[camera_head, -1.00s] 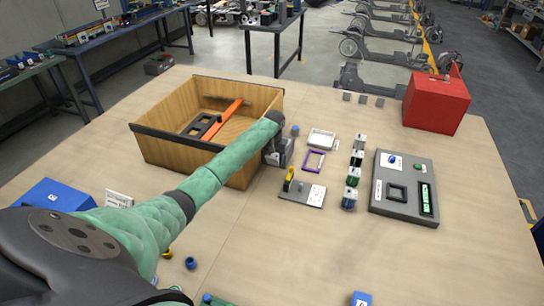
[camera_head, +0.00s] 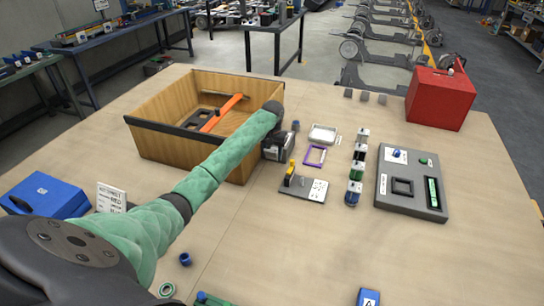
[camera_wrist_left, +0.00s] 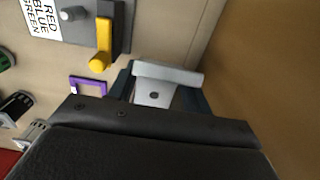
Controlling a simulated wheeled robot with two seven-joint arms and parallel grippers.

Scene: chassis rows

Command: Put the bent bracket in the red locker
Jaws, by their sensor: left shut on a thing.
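The bent bracket (camera_wrist_left: 153,92) is a light grey piece with a raised flange and a dark hole, seen in the left wrist view. My left gripper (camera_head: 277,150) is shut on it; its dark fingers show on both sides of the bracket in the wrist view. In the head view the gripper is just right of the wooden crate, and I cannot make out the bracket there. The red locker (camera_head: 438,102) stands at the back right of the table, well away from the gripper. Its interior is not visible. My right gripper is not in view.
The wooden crate (camera_head: 157,146) holds an orange part and a dark frame. The front middle table is mostly clear.

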